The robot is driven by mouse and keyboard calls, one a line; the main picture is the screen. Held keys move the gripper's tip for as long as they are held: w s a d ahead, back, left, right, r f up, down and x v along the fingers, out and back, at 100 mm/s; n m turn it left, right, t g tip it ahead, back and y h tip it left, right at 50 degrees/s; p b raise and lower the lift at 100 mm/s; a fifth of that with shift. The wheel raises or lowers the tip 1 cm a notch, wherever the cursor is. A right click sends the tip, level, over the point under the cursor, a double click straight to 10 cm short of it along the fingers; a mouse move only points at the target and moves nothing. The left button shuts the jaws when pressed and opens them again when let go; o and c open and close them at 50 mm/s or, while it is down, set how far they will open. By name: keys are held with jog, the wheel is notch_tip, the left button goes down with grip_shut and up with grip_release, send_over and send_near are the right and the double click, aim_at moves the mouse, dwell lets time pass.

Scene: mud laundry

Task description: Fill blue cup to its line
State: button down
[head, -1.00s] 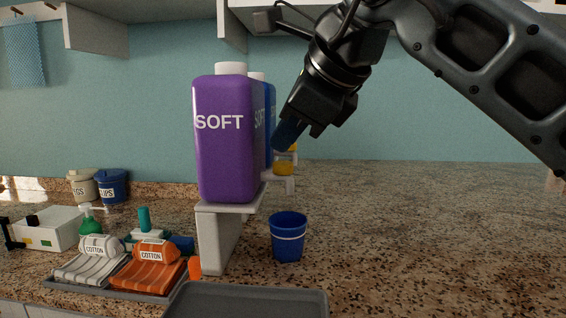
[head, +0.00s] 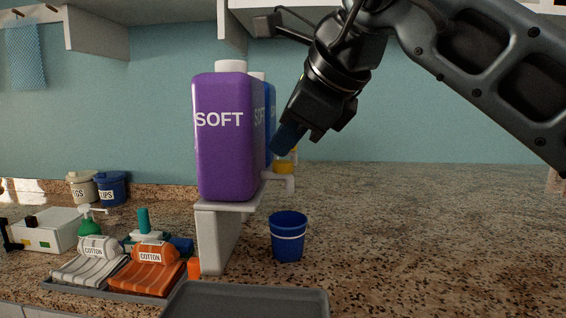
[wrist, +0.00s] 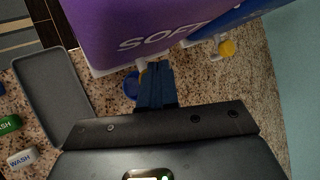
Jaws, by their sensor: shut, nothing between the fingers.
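The blue cup (head: 288,240) stands upright on the counter below and right of the dispenser stand, a white line around its upper part. Its inside is too dark to read a level. A large purple SOFT bottle (head: 226,140) stands on the white stand (head: 222,235), with a blue SOFT bottle (head: 269,115) behind it. A yellow-topped tap (head: 285,167) with a pale spout sits above the cup. My gripper (head: 286,138) is shut and empty, its blue fingertips just above the tap; I cannot tell if they touch. In the wrist view the fingers (wrist: 155,84) partly cover the cup (wrist: 131,85).
A grey tray (head: 250,296) lies at the front edge. To the left are a tray with folded striped and orange cloths (head: 148,276), a white box (head: 48,232) and lidded jars (head: 111,187). The counter right of the cup is clear. Shelves hang above.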

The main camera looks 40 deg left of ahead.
aim_at(286, 163)
jog(key=shift+f+b, duration=0.45)
jog(key=shift+f, duration=0.1)
dwell(0.5)
jog(key=shift+r, duration=0.1)
dwell(4.6)
jog(key=shift+r+p, duration=0.45)
jog(key=shift+r, duration=0.4)
jog(key=shift+r, duration=0.1)
jog(key=shift+r+p, duration=1.35)
jog(key=shift+r, duration=1.1)
